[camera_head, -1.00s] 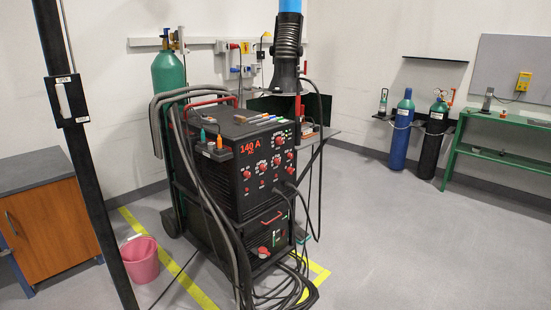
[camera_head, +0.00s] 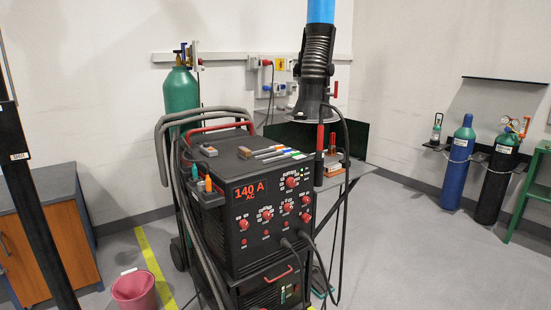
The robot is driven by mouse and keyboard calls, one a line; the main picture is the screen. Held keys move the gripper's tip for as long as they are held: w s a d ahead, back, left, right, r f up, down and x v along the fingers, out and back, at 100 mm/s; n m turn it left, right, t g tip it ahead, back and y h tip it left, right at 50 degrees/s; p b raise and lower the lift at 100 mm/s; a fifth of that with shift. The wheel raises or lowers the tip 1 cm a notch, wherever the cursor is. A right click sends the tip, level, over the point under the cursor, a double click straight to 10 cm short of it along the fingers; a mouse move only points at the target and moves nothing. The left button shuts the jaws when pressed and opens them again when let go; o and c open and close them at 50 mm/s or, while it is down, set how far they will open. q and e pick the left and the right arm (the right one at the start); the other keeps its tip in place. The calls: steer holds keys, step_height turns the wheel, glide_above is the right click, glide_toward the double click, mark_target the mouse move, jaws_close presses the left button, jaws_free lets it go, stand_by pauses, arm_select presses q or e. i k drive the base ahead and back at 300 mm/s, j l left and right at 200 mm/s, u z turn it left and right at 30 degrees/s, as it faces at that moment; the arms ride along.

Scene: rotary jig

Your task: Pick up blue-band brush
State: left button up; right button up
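Several thin, light-coloured sticks lie side by side on the black top of the welding machine (camera_head: 222,150). One has an orange part (camera_head: 262,149), one a blue part (camera_head: 272,154) and one a green part (camera_head: 298,156). The one with the blue part lies between the other two and looks like the blue-band brush, but it is too small to make out bristles. Neither of my grippers is in view.
A black hose hood with a blue duct (camera_head: 319,60) hangs behind the machine's right side. Grey hoses loop over its left side. A holder with teal and orange pointed items (camera_head: 206,194) sits at its left edge. A pink bucket (camera_head: 134,292) stands front left. Open floor lies right.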

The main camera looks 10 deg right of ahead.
mark_target(243, 153)
steer(key=i+j+z, duration=0.15)
steer(key=z, duration=0.25)
steer(key=j+z, duration=0.25)
steer(key=z, duration=0.15)
steer(key=i+j+z, duration=0.15)
steer(key=z, duration=0.25)
steer(key=j+z, duration=0.45)
steer(key=l, duration=0.1)
